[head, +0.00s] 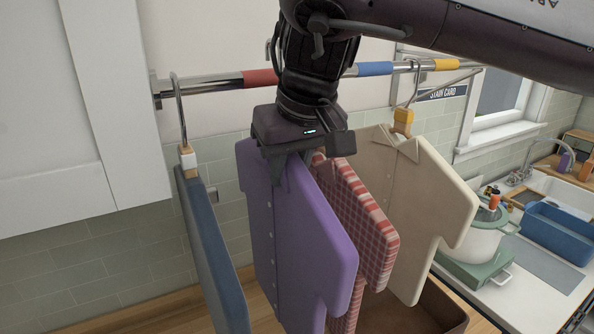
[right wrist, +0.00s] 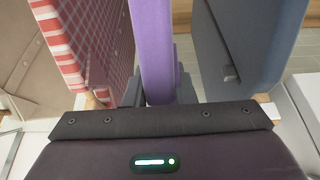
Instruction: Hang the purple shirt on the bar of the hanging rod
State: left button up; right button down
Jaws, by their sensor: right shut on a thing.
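The purple shirt (head: 285,235) hangs below my right gripper (head: 300,165) in the head view, between a blue garment and a red checked shirt. My right gripper is shut on the purple shirt near its top. In the right wrist view the purple shirt (right wrist: 153,45) stands edge-on between the fingers (right wrist: 160,88). The rod (head: 215,84) runs across behind my right arm, with red, blue and yellow bands. My arm hides the rod's middle, and the gripper hides the top of the purple shirt, so any hook there cannot be seen. My left gripper is not in view.
A blue garment (head: 212,250) hangs at the left of the rod. A red checked shirt (head: 365,225) and a cream shirt (head: 425,200) are at the right, close beside the purple one. A brown bin (head: 440,312) is below. A pot (head: 490,235) stands on the counter.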

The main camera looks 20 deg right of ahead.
jog(key=shift+w+a+f+b, duration=0.15)
jog(key=shift+w+f+b, duration=0.35)
jog(key=shift+w+f, duration=0.2)
jog(key=shift+w+a+f+b, duration=0.1)
jog(key=shift+w+f+b, duration=0.45)
jog(key=shift+f, duration=0.25)
jog(key=c, duration=1.1)
grip_release()
